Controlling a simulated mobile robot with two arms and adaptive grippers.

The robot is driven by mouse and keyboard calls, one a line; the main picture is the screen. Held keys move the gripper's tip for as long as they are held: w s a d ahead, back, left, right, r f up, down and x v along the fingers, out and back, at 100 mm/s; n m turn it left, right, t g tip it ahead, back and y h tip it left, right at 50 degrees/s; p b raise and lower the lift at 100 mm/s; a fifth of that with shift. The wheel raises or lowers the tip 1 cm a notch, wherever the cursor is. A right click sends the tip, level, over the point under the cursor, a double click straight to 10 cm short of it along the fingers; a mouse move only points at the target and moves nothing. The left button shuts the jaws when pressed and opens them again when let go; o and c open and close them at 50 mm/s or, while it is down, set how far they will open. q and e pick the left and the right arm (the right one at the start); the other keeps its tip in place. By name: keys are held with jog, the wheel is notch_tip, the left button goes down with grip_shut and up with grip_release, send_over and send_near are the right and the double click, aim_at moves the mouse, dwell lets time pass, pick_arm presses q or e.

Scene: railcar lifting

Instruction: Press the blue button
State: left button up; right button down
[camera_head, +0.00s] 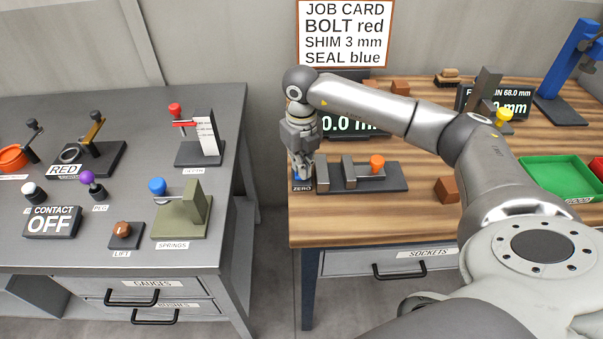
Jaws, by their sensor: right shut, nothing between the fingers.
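A small blue button (295,177) shows in part at the left front of the wooden bench, just behind a label reading ZERO. My right gripper (303,174) points straight down over it, shut and empty, and hides most of it. The fingertips are at or just above the button; I cannot tell whether they touch it. My left gripper is not in view.
Right of the button is a dark gauge block (362,176) with an orange knob. Behind my gripper a display (350,124) is partly hidden. A grey bench (120,255) with several knobbed fixtures stands left, across a gap. A green tray (560,177) is at right.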

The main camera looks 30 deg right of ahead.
dwell(0.4)
jog(key=shift+r+p, duration=2.25)
jog(key=shift+r, duration=1.3)
jog(key=shift+s+f, duration=0.1)
